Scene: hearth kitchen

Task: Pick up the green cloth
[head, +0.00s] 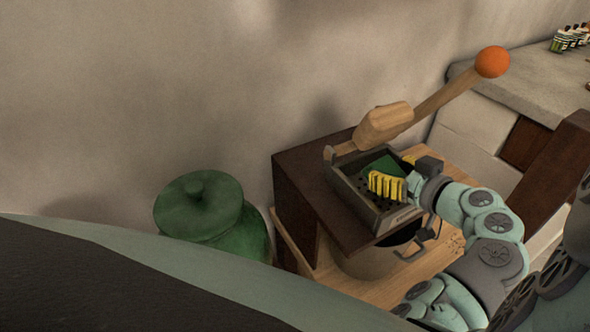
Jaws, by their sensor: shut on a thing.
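The green cloth (379,165) shows as a small dark green patch in the grey metal tray (345,185), in the head view. My gripper (388,173) reaches into the tray from the right, with its yellow ribbed fingers at the cloth. It is shut on the cloth. The nearer finger hides part of the cloth, and I cannot tell whether the cloth is clear of the tray floor.
The tray stands on a dark brown block (300,190) above a pot (365,262). A wooden lever with an orange ball (492,62) rises behind. A green lidded jar (205,215) stands left. A grey counter (535,85) is at the back right.

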